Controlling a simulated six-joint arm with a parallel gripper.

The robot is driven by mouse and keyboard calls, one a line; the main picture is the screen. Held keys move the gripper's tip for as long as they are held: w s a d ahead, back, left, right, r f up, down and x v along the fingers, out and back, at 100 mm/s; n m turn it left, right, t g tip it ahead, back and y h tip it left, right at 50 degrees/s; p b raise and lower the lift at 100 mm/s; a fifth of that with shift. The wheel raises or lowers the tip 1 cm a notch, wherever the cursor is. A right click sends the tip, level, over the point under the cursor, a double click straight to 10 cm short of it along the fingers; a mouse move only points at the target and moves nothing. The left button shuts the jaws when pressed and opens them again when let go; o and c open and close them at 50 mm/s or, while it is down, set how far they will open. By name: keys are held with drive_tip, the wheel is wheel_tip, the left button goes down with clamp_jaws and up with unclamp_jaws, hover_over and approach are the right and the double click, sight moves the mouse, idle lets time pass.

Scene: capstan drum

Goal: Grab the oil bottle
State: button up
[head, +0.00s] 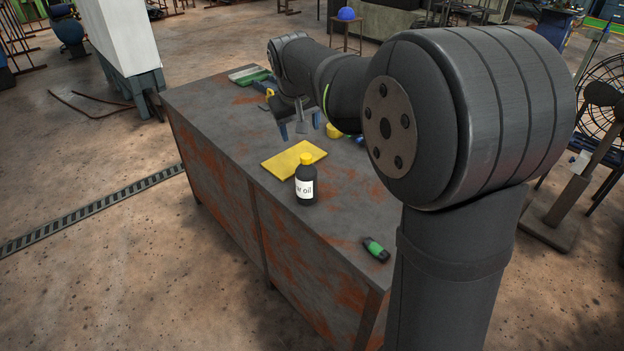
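The oil bottle (306,184) is black with a yellow cap and a white label showing "oil". It stands upright on the near left part of the workbench (222,137). My gripper (299,132) is above the bench, behind the bottle in the picture and apart from it. Its two blue-grey fingertips are spread with a gap between them, and I see nothing held there. My arm hides part of the bench to the right.
A yellow pad (285,160) lies just behind the bottle. A green and black item (375,249) lies near the front edge. A yellow object (333,131) is right of my gripper. Green items (250,75) lie at the far end. The bench between bottle and front item is clear.

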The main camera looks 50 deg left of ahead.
drive_tip(key=w+m, duration=0.2)
drive_tip(key=m, duration=0.1)
hover_over(306, 156)
drive_tip(key=s+d, duration=0.2)
drive_tip(key=shift+m+g+y, duration=0.3)
drive_tip(key=shift+m, duration=0.1)
drive_tip(key=f, duration=0.9)
drive_tip(key=shift+w+d+f, duration=0.15)
drive_tip(key=shift+w+f, duration=0.05)
drive_tip(key=shift+f, duration=0.2)
drive_tip(key=shift+a+x, duration=0.2)
drive_tip(key=shift+x, duration=2.9)
drive_tip(key=shift+w+r, duration=0.1)
drive_tip(key=shift+r, duration=0.1)
clamp_jaws()
